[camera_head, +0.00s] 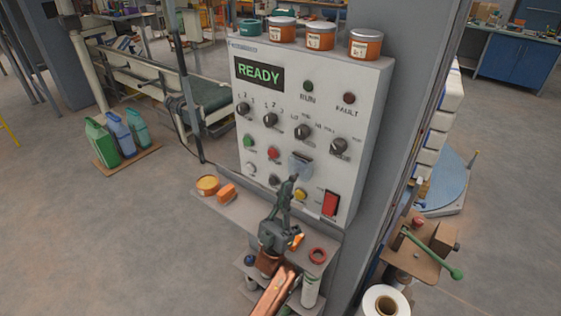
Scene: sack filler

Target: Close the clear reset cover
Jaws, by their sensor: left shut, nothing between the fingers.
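The clear reset cover (299,167) is a small bluish see-through flap on the front of the grey control panel (245,100), below the row of black knobs. It seems to stand out from the panel, but its exact angle is hard to tell. My left gripper (291,181) is shut and empty, its fingertips just below the cover. I cannot tell whether they touch it. The gripper hides part of the panel's lower button row. My right gripper is not in view.
A yellow button (300,194) and a red rocker switch (330,203) sit right of the gripper. A shelf (236,212) below holds an orange block (226,193), a round tin (208,184) and a red ring (317,255). Orange tins (320,36) stand on the panel's top.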

